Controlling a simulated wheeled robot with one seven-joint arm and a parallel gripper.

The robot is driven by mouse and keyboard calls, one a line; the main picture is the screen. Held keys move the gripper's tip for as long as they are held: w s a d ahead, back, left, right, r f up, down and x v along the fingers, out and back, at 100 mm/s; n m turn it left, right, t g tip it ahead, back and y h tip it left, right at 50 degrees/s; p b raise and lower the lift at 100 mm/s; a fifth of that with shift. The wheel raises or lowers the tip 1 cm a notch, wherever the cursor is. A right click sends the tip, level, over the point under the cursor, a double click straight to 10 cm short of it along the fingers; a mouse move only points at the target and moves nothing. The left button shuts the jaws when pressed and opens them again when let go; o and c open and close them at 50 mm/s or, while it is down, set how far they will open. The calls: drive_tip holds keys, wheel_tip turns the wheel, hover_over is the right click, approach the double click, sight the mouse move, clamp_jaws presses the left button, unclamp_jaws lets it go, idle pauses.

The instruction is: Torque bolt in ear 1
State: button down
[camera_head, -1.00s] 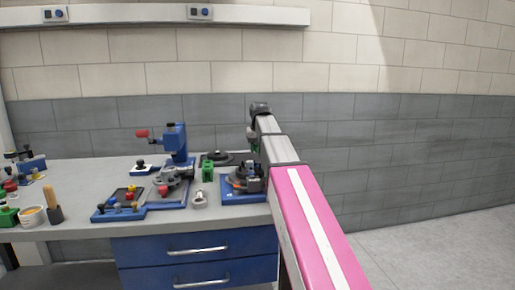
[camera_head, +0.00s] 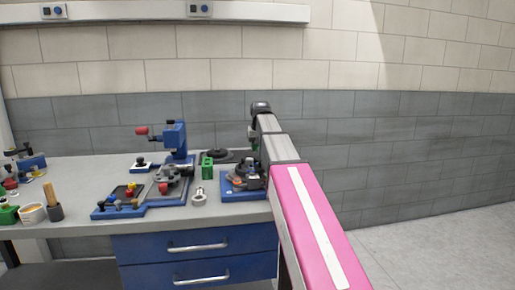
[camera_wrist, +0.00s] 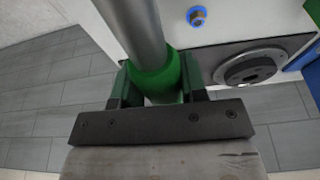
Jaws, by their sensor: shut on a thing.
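My gripper (camera_wrist: 160,78) is shut on a tool with a grey metal shaft (camera_wrist: 140,28) and a green collar (camera_wrist: 153,72). The collar sits between the two dark fingers, and the shaft runs up out of the wrist view. In the head view a blue base plate (camera_head: 244,196) with a dark round part (camera_head: 240,178) on it lies at the bench's right end, beside my arm. I cannot tell which part is ear 1, and its bolt is not clearly visible. My gripper is mostly hidden behind my arm in the head view.
The bench (camera_head: 80,167) carries a blue press with a red handle (camera_head: 175,140), a green block (camera_head: 207,164), a metal ring part (camera_head: 199,196) and a blue tray (camera_head: 103,210). A blue-ringed piece (camera_wrist: 197,16) and a dark round disc (camera_wrist: 247,68) show in the wrist view.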

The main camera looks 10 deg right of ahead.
drive_tip(key=shift+s+d+m, duration=0.1)
drive_tip(key=shift+d+m, duration=0.4)
drive_tip(key=shift+d, duration=0.45)
drive_tip(key=shift+d, duration=0.3)
drive_tip(key=shift+d, duration=0.15)
idle(0.6)
drive_tip(key=shift+w+v, duration=0.25)
drive_tip(key=shift+v, duration=0.85)
idle(0.6)
